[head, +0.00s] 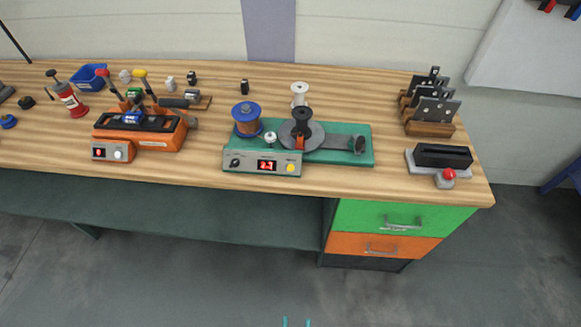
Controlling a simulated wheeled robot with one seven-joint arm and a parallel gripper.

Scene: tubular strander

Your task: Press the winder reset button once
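The winder (340,158) is a green-based machine on the workbench, with a grey control panel (252,170) along its front left. The panel has a black knob (235,162), a red lit display (267,166) and a yellow button (291,168), the only button I make out on it. A blue-flanged copper spool (247,120) and a black spool (302,122) stand on the winder. Two teal tips of my gripper (296,322) show at the bottom edge, apart from each other with nothing between them, well below and in front of the bench.
An orange machine (150,133) with its own small panel stands left of the winder. A grey device with a red button (449,174) is at the right bench end, below a wooden rack (429,128). Drawers (400,217) are under the bench. The floor in front is clear.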

